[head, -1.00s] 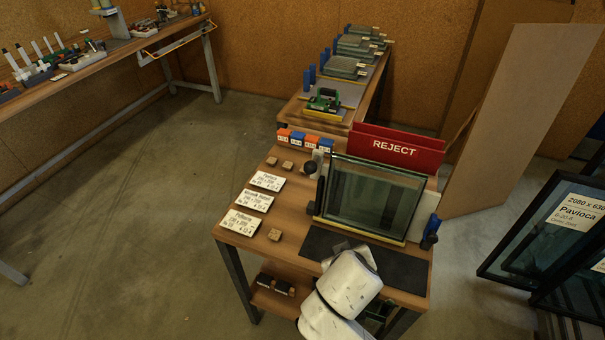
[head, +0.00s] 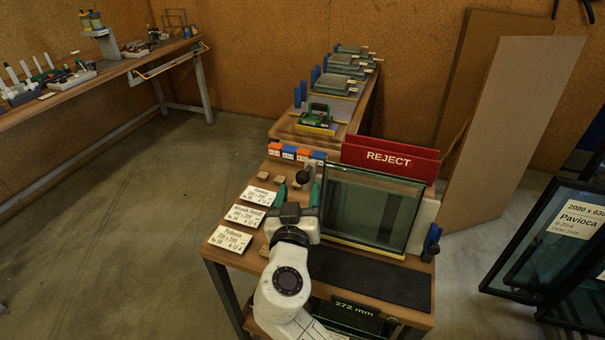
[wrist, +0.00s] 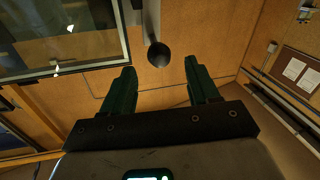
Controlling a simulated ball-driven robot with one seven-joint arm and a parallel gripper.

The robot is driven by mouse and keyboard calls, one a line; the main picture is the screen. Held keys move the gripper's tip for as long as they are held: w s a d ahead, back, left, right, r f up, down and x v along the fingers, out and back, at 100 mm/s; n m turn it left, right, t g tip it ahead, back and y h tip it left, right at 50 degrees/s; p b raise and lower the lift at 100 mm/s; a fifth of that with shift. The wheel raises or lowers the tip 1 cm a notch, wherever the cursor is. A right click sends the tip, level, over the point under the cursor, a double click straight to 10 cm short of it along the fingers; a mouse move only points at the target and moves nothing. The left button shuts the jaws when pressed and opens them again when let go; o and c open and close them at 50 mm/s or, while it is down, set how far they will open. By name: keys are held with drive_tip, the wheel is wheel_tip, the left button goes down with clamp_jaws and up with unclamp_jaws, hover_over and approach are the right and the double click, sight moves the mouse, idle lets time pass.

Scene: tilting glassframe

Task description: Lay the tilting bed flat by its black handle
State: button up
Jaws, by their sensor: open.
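The tilting bed stands tilted up on the bench, with a glass pane (head: 368,208) on it. It also shows at the upper left of the wrist view (wrist: 60,38). Its black handle (head: 302,178) has a round knob at the bed's left side. In the wrist view the knob (wrist: 159,54) appears in the gap between the fingertips, a little past them, touching neither finger. My gripper (head: 298,191) is open, with green fingers on either side of the handle; it is empty. My wrist hides part of the bed's lower left.
A red REJECT rack (head: 390,158) stands behind the bed. White label cards (head: 245,216) and small wooden blocks lie to the left. A dark mat (head: 370,278) lies clear in front. Blue and orange blocks (head: 296,153) sit at the back edge.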

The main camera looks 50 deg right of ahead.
sight(301, 182)
drive_tip(key=p+x, duration=0.1)
drive_tip(key=x, duration=0.5)
drive_tip(key=shift+d, duration=0.15)
clamp_jaws()
idle(0.4)
